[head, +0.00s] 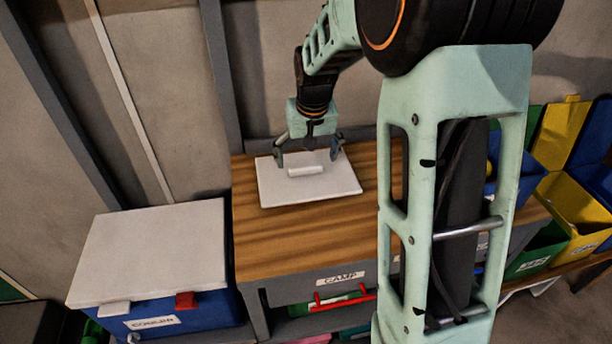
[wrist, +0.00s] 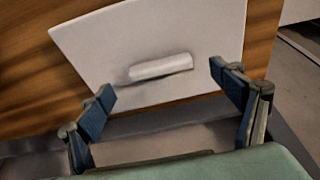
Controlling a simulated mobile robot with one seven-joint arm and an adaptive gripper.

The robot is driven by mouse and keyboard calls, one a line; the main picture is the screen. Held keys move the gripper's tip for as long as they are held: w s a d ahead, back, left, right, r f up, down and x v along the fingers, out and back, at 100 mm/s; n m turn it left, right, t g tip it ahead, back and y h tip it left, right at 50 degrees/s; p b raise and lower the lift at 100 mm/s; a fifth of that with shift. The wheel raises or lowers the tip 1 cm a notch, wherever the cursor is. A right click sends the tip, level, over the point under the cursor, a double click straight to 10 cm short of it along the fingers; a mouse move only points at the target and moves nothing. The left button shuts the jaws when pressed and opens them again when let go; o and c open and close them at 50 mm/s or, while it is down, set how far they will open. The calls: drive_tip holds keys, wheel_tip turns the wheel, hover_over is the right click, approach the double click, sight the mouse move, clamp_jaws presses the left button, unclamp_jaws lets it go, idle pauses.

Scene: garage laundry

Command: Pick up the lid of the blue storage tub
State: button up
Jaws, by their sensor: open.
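A flat white lid (head: 335,184) with a raised bar handle (head: 306,171) lies on the wooden bench top. My gripper (head: 308,160) is open above it, with its fingers spread to either side of the handle. In the wrist view the lid (wrist: 110,45) and handle (wrist: 160,67) show just beyond the gap between the open fingertips of my gripper (wrist: 163,80). Nothing is between the fingers. Whether the fingertips touch the lid cannot be told. A blue tub labelled COOLER (head: 200,312) stands left of the bench, with a white top (head: 150,250) on it.
Yellow (head: 572,200), green (head: 530,252) and blue bins stand at the right. A wall (head: 285,60) is behind.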

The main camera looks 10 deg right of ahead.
sight(306, 167)
drive_tip(key=shift+x, duration=1.6)
drive_tip(key=shift+c, duration=0.4)
drive_tip(key=c, duration=1.2)
